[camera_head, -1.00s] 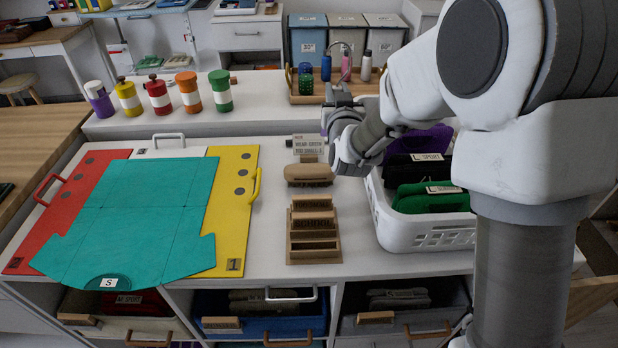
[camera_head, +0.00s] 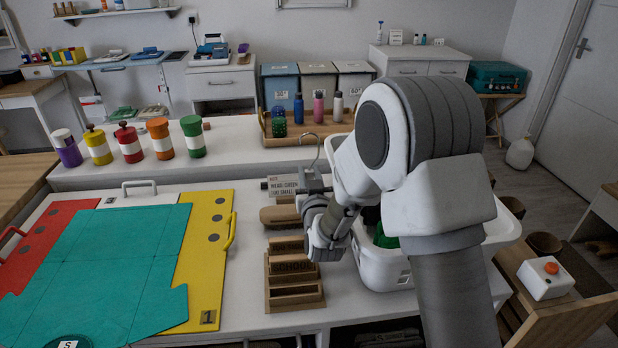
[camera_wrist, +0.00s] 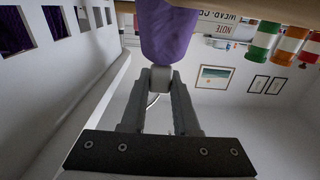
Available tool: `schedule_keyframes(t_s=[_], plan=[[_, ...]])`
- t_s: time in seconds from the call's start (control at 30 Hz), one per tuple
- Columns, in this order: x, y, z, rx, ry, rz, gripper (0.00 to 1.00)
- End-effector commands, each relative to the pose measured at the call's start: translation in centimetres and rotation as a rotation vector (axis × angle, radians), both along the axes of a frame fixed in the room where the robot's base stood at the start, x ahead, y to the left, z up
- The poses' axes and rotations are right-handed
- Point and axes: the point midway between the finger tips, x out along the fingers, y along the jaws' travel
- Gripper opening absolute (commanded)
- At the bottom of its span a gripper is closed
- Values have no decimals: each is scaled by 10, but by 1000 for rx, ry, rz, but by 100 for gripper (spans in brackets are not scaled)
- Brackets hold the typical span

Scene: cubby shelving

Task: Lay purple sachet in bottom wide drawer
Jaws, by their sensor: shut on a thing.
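In the wrist view my gripper (camera_wrist: 161,80) is shut on a purple sachet (camera_wrist: 165,30), which extends beyond the fingertips to the top of the picture. In the head view my gripper (camera_head: 313,182) is above the white worktop, between the wooden block stand and the white basket; the sachet cannot be made out there. The bottom wide drawer cannot be identified; only the top edges of openings under the worktop show at the bottom of the head view.
The white basket (camera_head: 378,262) with green cloth stands right of the wooden block stand (camera_head: 293,290). A teal folding board (camera_head: 110,265) lies at left on coloured panels. Several banded jars (camera_head: 158,138) and a wooden bottle tray (camera_head: 340,127) stand on the raised ledge behind.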

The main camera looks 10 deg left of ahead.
Motion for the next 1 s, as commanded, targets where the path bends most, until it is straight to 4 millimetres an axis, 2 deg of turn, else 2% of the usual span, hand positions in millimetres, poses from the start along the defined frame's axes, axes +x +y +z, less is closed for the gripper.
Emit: schedule_keyframes(t_s=[0.03,0.43,0.47,0.6,1.0], plan=[[0,0,-5,0,-1,0,0],[0,0,-9,1,-3,0,0],[0,0,-8,1,-2,0,34],[0,0,-7,1,-2,0,59],[0,0,-3,0,-1,0,59]])
